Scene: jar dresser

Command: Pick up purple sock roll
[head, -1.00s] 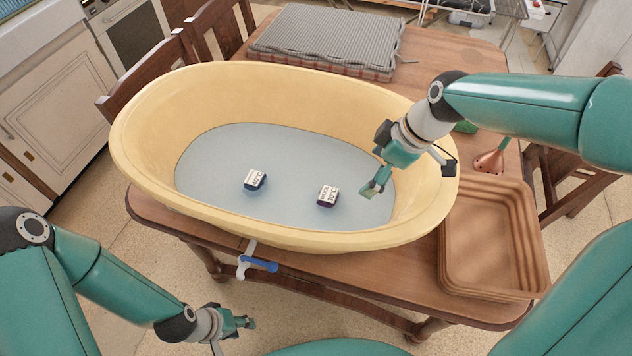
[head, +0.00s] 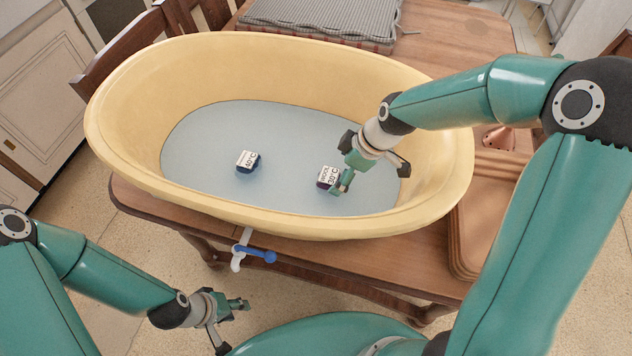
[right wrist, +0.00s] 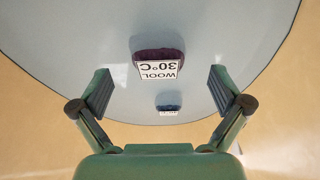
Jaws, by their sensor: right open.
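The purple sock roll (head: 326,178) with a white "WOOL 30°C" label lies on the pale blue bottom of the yellow tub (head: 125,115), right of centre. In the right wrist view the purple roll (right wrist: 157,57) shows above the gap between my fingers, label towards me. My right gripper (head: 343,181) is inside the tub, just right of the roll and partly overlapping it in the head view. In the wrist view this gripper (right wrist: 162,90) is open and empty. My left gripper (head: 238,304) hangs outside the tub at the front; its jaws are too small to judge.
A dark blue roll (head: 248,162) labelled 40°C lies left of the purple one. A blue-handled tap (head: 256,254) sticks out at the tub's front. A brown tray (head: 468,232) stands right of the tub, and a grey folded cloth (head: 318,18) lies behind it.

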